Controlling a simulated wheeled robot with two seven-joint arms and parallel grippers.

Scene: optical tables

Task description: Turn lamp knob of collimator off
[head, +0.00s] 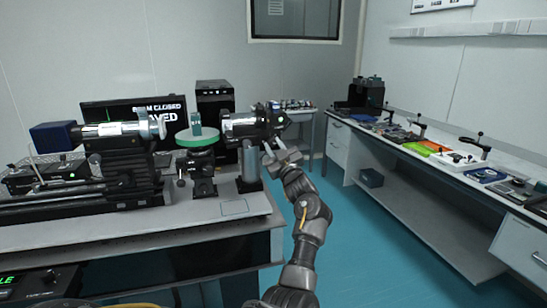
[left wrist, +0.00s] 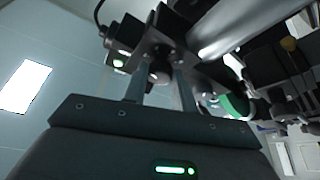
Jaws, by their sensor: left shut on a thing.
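The right-hand silver-barrelled unit, which I take for the collimator (head: 240,125), stands on a post at the right end of the bench. Its silver barrel also shows in the left wrist view (left wrist: 235,25), with a dark housing carrying a small green light (left wrist: 118,63). My left gripper (head: 275,152) is at the housing's right end. In the left wrist view my left gripper (left wrist: 161,85) has its two fingers on either side of a dark round knob (left wrist: 160,73) and is shut on it. The knob's markings cannot be read. My right gripper is not in view.
A green round stage (head: 197,140) stands left of the collimator. Beyond it is another silver-barrelled unit with a blue box (head: 55,136). A monitor (head: 160,110) stands behind. A long bench (head: 430,165) with tools runs along the right; the blue floor between is clear.

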